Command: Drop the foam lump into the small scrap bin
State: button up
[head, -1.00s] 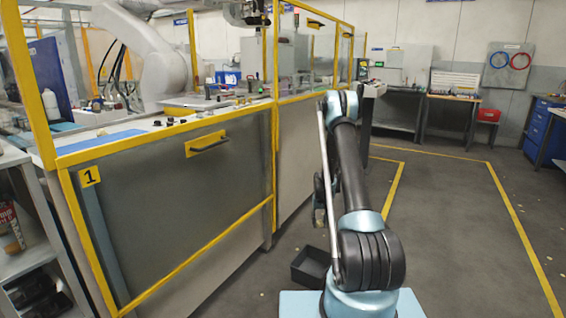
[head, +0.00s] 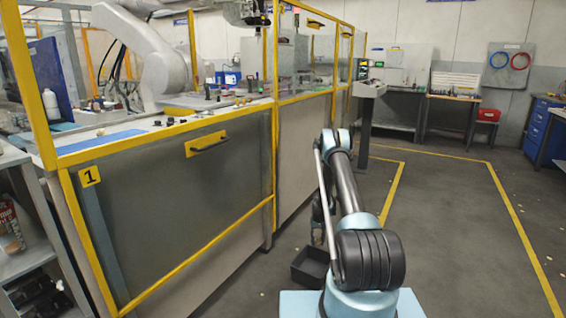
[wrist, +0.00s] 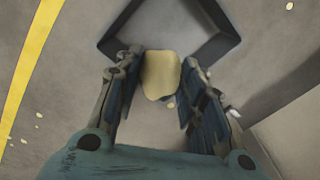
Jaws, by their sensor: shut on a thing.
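The foam lump (wrist: 161,75) is a pale yellow piece between the two fingers of my gripper (wrist: 160,82) in the wrist view. My gripper is shut on it. The small scrap bin is a dark, open, square box (head: 300,272) on the floor in the head view. Its dark rim (wrist: 222,24) shows beyond the lump in the wrist view, and the lump overlaps its near corner. In the head view my gripper (head: 317,238) hangs just above the bin, partly hidden by my arm, and the lump is too small to make out.
A fenced work cell with yellow frames (head: 170,215) stands left of the bin. A grey shelf (head: 30,262) is at the far left. Small pale scraps lie on the floor.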

jog(key=shift+f, duration=2.5)
jog(key=o, duration=0.9)
jog(key=shift+c, duration=0.2)
jog(key=shift+r, duration=0.15)
notch_tip(320, 180, up, 12)
jog(key=shift+f, duration=0.2)
